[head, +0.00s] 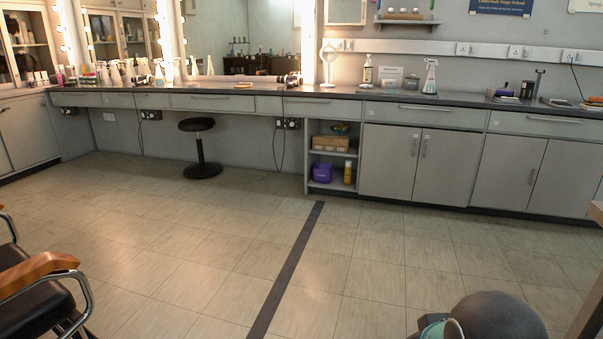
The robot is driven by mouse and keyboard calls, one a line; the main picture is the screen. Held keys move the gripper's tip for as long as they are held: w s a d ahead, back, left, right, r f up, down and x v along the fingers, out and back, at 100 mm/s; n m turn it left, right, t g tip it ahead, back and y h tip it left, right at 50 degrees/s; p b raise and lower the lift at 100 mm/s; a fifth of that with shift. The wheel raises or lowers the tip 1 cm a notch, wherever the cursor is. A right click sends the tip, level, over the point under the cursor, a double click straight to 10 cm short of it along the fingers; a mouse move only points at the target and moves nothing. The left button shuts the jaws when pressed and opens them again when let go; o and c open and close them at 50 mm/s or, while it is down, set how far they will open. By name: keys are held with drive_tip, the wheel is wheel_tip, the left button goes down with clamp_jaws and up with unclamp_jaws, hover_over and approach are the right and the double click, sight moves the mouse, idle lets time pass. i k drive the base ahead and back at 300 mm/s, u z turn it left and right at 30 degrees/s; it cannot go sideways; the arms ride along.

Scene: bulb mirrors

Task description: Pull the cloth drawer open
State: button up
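Several drawers sit in a row under the long dark counter, all looking shut. One grey drawer (390,113) with a bar handle is above the middle double-door cupboard. Another drawer (510,122) is to its right. A wide drawer (190,101) and a narrower one (300,108) are under the mirrors, over open knee space. No cloth shows inside any drawer, and I cannot tell which one is the cloth drawer. My gripper is not in view. A rounded dark and teal part at the bottom right looks like my own arm.
The counter (345,92) holds bottles and small items. Below it are cupboard doors (448,165) and an open shelf with a purple tub (322,172). A black stool (202,168) stands under the counter, and a chair (35,275) at the lower left. The tiled floor between is clear.

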sight(299, 106)
drive_tip(key=u, duration=0.2)
drive_tip(key=i, duration=4.25)
drive_tip(key=z, duration=0.1)
